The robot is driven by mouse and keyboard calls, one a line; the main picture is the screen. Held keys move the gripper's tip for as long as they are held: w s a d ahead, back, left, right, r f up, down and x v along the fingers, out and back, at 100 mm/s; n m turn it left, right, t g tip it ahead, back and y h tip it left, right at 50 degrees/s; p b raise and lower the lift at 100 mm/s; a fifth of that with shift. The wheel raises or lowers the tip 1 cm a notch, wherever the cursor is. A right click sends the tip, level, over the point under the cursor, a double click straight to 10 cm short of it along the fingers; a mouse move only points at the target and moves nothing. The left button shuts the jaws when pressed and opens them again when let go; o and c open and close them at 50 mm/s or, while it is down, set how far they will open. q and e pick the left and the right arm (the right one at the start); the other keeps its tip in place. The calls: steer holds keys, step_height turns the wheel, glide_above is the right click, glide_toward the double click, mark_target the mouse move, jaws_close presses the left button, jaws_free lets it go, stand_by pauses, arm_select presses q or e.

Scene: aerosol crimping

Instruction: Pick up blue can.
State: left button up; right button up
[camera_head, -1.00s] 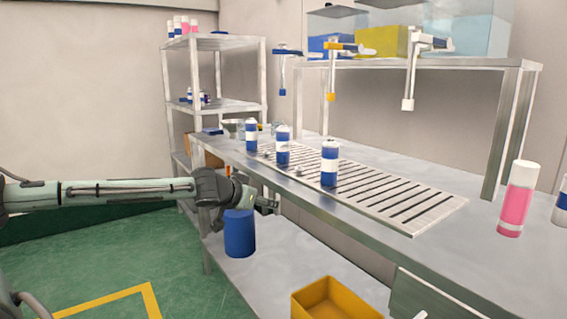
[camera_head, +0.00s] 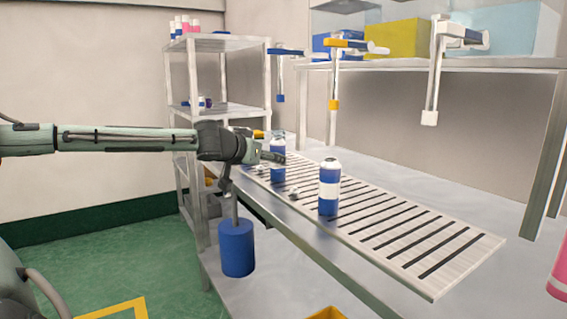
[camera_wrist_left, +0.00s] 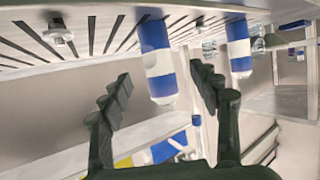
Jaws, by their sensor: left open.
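A blue can with a white band (camera_head: 329,187) stands upright on the slatted rack (camera_head: 455,265). A second blue-and-white can (camera_head: 277,172) stands farther back, partly hidden by my left gripper (camera_head: 272,147). My left gripper is open beside this second can at about its upper part. In the left wrist view, tilted nearly upside down, a blue-and-white can (camera_wrist_left: 157,62) shows in the gap between the open fingers (camera_wrist_left: 161,76). Another such can (camera_wrist_left: 238,48) stands beyond the right finger. I cannot tell whether a finger touches a can. My right gripper is not in view.
Small metal parts (camera_head: 293,193) lie on the rack near the cans. Clamp-like tools (camera_head: 430,85) hang from the upper shelf above the table. A blue cylinder (camera_head: 237,250) is below the table edge. A pink can (camera_head: 560,278) is at far right.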

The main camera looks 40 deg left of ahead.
mark_target(275, 181)
arm_select(q)
steer(key=shift+p+x, duration=0.8)
steer(key=shift+x, duration=0.05)
steer(key=shift+a+f, duration=0.2)
steer(key=shift+f, duration=0.1)
steer(key=shift+r, duration=0.1)
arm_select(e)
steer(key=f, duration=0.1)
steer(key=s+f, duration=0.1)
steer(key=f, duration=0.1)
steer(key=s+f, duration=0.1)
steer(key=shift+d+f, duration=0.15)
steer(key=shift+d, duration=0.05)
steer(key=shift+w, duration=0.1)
